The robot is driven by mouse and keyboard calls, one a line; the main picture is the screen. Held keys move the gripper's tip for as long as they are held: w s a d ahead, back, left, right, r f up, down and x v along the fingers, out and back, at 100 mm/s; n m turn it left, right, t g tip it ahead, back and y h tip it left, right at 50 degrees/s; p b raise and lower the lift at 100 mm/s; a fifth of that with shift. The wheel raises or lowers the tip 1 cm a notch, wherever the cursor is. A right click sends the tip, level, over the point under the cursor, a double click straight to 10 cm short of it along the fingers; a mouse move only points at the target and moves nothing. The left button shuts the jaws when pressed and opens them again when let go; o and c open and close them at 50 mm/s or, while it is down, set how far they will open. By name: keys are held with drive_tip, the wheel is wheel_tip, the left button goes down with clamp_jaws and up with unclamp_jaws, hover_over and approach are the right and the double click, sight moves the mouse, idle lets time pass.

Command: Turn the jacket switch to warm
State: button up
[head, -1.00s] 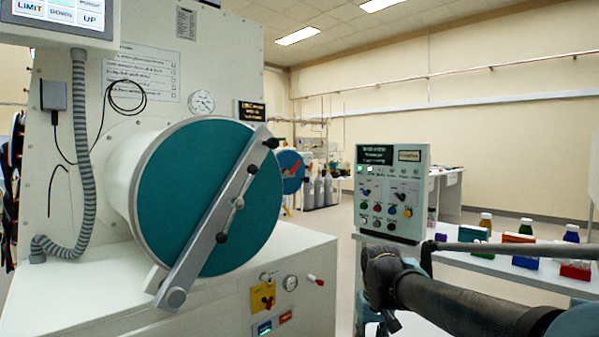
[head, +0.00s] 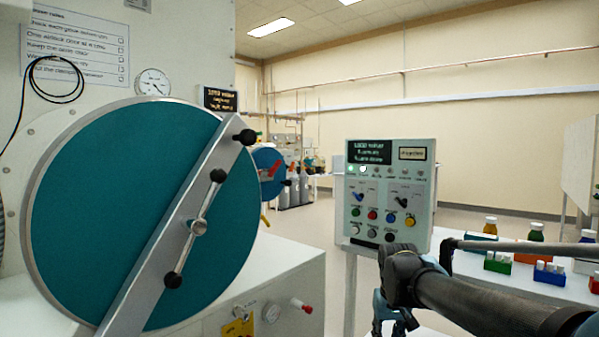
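A grey control panel (head: 388,195) stands upright on a white table right of centre in the head view. The left switch (head: 358,197) and the right switch (head: 402,202) both sit at a slant. Their labels are too small to read, so I cannot tell which is the jacket switch. My arm reaches in from the lower right, and my gripper (head: 392,318) hangs in front of the panel's lower edge, apart from the switches. Its fingers are unclear.
A large teal round door (head: 110,215) with a slanted metal bar fills the left, on a white cabinet. The white table (head: 466,262) holds bottles and coloured racks, including a green rack (head: 497,265) and a blue rack (head: 549,275). Open floor lies beyond.

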drive_tip(key=n+t+y, duration=0.4)
drive_tip(key=t+y, duration=0.5)
drive_tip(key=y, duration=0.5)
approach(292, 167)
drive_tip(key=x, duration=0.8)
drive_tip(key=shift+w, duration=0.4)
drive_tip(key=shift+d+f, duration=0.1)
clamp_jaws()
